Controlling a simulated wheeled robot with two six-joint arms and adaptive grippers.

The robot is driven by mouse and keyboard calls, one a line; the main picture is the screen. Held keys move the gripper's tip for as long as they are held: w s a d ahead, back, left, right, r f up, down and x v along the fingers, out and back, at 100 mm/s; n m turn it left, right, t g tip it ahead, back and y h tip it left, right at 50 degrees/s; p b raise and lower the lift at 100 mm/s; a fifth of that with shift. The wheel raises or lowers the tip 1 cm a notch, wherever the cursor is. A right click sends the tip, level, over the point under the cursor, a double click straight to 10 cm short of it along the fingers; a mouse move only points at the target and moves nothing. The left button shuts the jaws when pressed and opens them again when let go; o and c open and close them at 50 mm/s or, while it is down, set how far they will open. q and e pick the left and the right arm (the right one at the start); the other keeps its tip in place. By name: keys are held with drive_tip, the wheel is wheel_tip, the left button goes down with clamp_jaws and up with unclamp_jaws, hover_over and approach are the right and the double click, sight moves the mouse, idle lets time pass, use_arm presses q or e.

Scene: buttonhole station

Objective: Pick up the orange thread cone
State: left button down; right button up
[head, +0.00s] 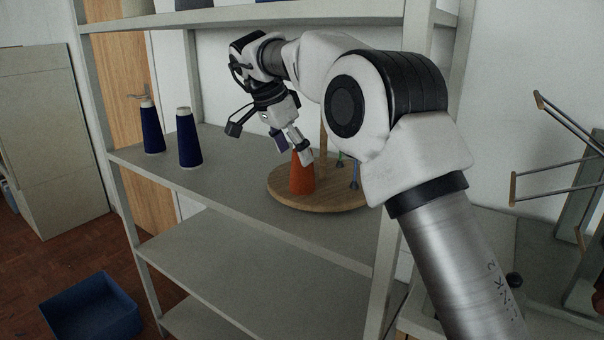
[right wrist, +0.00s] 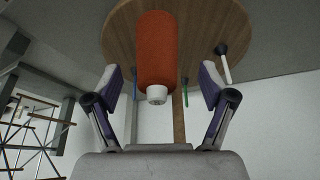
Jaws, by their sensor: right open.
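The orange thread cone (head: 302,178) stands upright on a round wooden board (head: 283,193) on the shelf. In the right wrist view the cone (right wrist: 156,55) shows its white tip toward the camera, between the two fingers. My right gripper (head: 294,144) is at the top of the cone, pointing down at it from above. In the right wrist view my right gripper (right wrist: 160,90) has its fingers spread apart, with a gap on each side of the cone. My left gripper is not in view.
Two dark blue cones, one (head: 189,138) and another (head: 152,128), stand on the shelf (head: 235,185) to the left. Small thin-stemmed items (head: 355,172) and a wooden post (head: 323,140) are behind the orange cone. A blue bin (head: 95,308) is on the floor.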

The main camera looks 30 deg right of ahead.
sight(302, 179)
drive_tip(key=shift+s+d+r, duration=0.1)
drive_tip(key=shift+d+r, duration=0.05)
drive_tip(key=shift+d, duration=0.25)
drive_tip(key=b+x, duration=0.1)
drive_tip(key=x, duration=0.4)
drive_tip(key=shift+s+d+b, duration=0.1)
drive_tip(key=shift+b, duration=0.3)
drive_tip(key=shift+d, duration=0.15)
drive_tip(key=c, duration=1.3)
drive_tip(key=shift+r, duration=0.1)
